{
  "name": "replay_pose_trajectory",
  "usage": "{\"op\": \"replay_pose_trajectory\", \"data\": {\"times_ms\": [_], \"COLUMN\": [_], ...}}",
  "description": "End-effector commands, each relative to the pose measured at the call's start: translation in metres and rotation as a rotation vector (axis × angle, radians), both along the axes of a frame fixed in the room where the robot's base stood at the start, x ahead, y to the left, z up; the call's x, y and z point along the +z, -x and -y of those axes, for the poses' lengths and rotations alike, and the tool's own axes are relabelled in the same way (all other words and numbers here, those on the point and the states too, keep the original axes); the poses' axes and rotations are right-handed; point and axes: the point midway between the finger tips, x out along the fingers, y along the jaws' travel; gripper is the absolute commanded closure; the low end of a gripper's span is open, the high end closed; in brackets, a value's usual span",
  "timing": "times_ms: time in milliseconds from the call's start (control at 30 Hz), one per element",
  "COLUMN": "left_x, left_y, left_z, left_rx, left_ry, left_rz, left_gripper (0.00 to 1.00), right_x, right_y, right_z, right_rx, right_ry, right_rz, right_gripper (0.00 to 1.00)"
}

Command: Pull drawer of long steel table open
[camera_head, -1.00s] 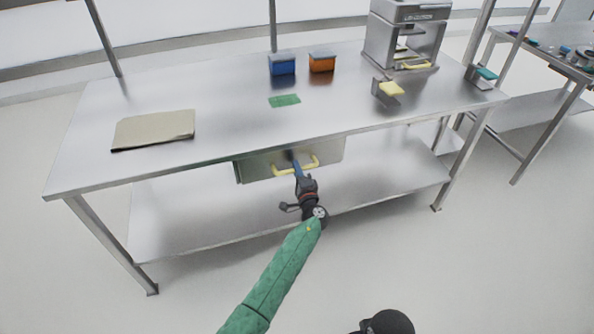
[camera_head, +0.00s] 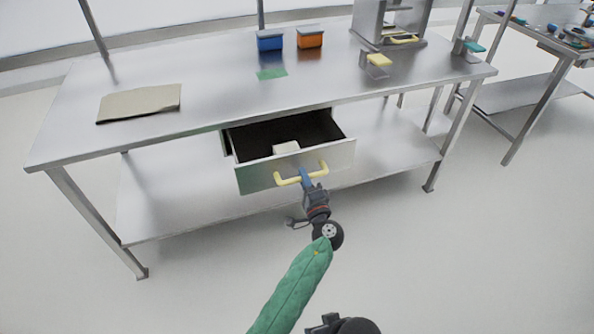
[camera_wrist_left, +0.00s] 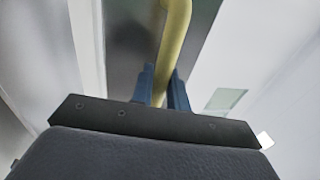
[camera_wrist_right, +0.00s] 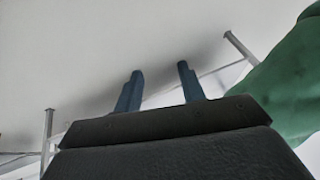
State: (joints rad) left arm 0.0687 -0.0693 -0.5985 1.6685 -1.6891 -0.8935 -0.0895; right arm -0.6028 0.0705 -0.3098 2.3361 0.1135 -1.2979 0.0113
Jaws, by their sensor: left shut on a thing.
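The long steel table (camera_head: 215,115) stands in front of me in the head view. Its drawer (camera_head: 245,180) is pulled out, and its dark inside shows with a small white object (camera_head: 286,148) in it. My left gripper (camera_head: 305,176) is shut on the yellow drawer handle (camera_head: 288,181). In the left wrist view the blue fingers (camera_wrist_left: 161,88) close around the handle bar (camera_wrist_left: 174,35). My right gripper (camera_wrist_right: 157,85) shows in the right wrist view, with its two blue fingers apart and nothing between them.
On the tabletop are a blue bin (camera_head: 270,42), an orange bin (camera_head: 310,38), a green card (camera_head: 272,73), a beige sheet (camera_head: 139,103) and a steel machine (camera_head: 370,22). A lower shelf (camera_head: 180,195) runs beneath. A second table (camera_head: 540,40) stands at right. The floor before the drawer is clear.

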Motion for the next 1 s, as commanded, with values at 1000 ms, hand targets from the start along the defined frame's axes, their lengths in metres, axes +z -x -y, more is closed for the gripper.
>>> {"op": "replay_pose_trajectory", "data": {"times_ms": [1000], "left_x": [-0.002], "left_y": [0.060], "left_z": [0.019], "left_rx": [0.000], "left_ry": [-0.001], "left_rz": [-0.003], "left_gripper": [0.65], "right_x": [-0.089], "right_y": [-0.011], "right_z": [-0.007], "right_rx": [-0.031], "right_ry": [-0.015], "right_rz": [0.065], "right_gripper": [0.60]}}
